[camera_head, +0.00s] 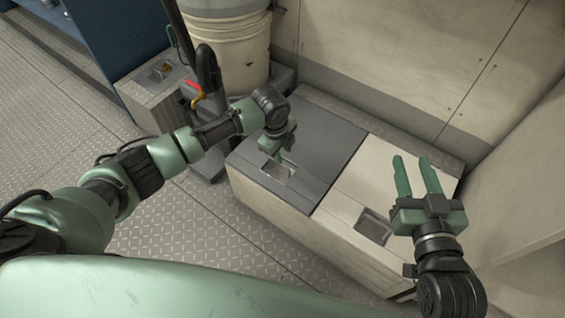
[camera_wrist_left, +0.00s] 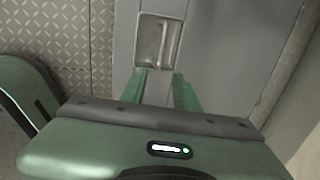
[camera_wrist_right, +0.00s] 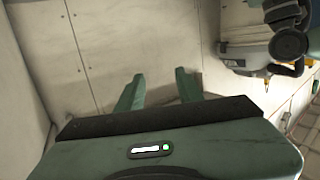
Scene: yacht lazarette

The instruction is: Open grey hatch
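The grey hatch (camera_head: 318,135) is a flat lid on the left half of a low locker, and it lies shut. A recessed metal handle (camera_head: 277,172) sits near its front edge; the left wrist view shows this handle (camera_wrist_left: 158,42) just beyond the fingertips. My left gripper (camera_head: 281,158) points down above the handle. Its fingers (camera_wrist_left: 160,82) are apart with nothing between them; in the head view they partly cover the handle's surroundings. I cannot tell whether they touch the lid. My right gripper (camera_head: 416,162) is open and empty above the white hatch (camera_head: 372,180).
The white hatch beside the grey one has its own recessed handle (camera_head: 373,228). Buckets (camera_head: 235,50) and a small grey box (camera_head: 158,92) stand behind on the left. A panelled wall (camera_head: 400,55) closes off the back. The tread-plate floor (camera_head: 50,120) at left is clear.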

